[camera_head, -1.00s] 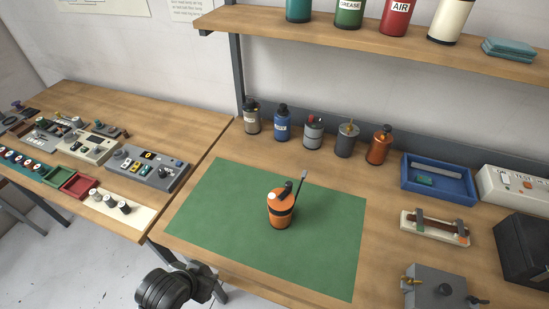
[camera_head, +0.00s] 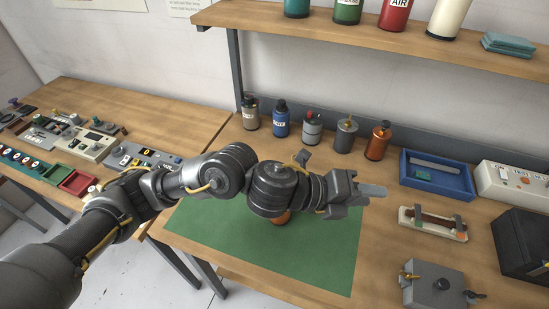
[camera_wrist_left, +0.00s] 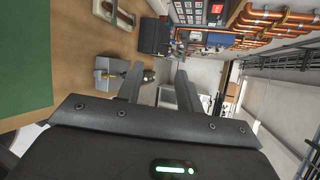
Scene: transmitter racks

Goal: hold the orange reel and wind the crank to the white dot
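The orange reel (camera_head: 281,219) stands on the green mat (camera_head: 215,240). My left arm crosses in front of it in the head view, so only a small orange patch near its base shows. Its crank and the white dot cannot be made out behind the arm. My left gripper (camera_head: 372,191) is past the reel to the right, pointing right, near the mat's right edge in the picture. In the left wrist view the two fingers of my left gripper (camera_wrist_left: 158,80) stand apart with nothing between them. My right gripper is not in view.
Several canisters, including a copper one (camera_head: 378,141), line the back of the bench. At right are a blue tray (camera_head: 450,187), a cream block (camera_head: 432,222) and a grey box (camera_head: 434,288). A shelf (camera_head: 400,42) hangs above. The mat's front part is clear.

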